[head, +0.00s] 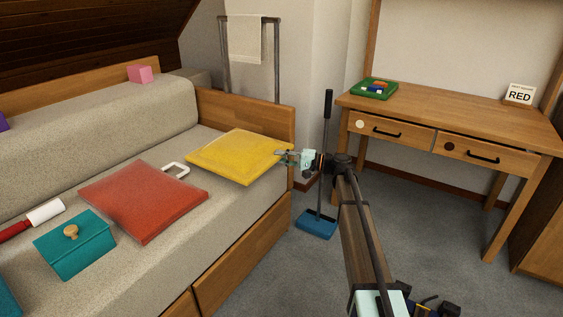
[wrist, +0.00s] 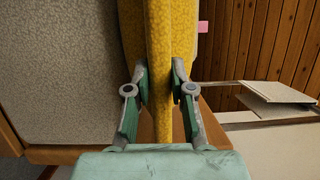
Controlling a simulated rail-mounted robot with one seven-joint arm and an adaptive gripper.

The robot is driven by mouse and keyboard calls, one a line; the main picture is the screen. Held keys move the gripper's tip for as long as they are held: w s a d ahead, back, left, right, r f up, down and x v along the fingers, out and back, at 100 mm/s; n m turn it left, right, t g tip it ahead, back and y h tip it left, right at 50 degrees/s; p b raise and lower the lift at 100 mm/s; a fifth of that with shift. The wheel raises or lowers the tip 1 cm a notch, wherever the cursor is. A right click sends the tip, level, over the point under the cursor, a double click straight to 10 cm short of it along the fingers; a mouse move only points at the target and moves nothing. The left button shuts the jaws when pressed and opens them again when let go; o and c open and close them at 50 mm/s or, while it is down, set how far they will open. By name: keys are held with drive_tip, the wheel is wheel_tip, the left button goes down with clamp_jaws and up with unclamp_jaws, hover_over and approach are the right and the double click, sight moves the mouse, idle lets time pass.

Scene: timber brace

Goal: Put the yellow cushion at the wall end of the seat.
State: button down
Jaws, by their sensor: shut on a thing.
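The yellow cushion (head: 238,156) is over the far end of the seat (head: 241,216), beside the wooden end panel (head: 244,113). My gripper (head: 290,157) is shut on the cushion's right edge, and my arm reaches in from the right. In the wrist view the cushion (wrist: 160,60) stands between the two fingers (wrist: 163,88), which touch it from both sides. The cushion looks roughly flat in the head view, with its front corner reaching near the seat's front edge. I cannot tell whether its underside rests on the seat.
A red cushion (head: 143,199), a white loop handle (head: 176,168), a teal box (head: 75,248) and a lint roller (head: 38,216) lie nearer on the seat. A pink cube (head: 140,74) sits on the backrest. A desk (head: 450,112) stands right; a blue dustpan (head: 317,225) is on the floor.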

drive_tip(key=shift+f, duration=0.1)
drive_tip(key=c, duration=1)
unclamp_jaws()
drive_tip(key=shift+f, duration=0.1)
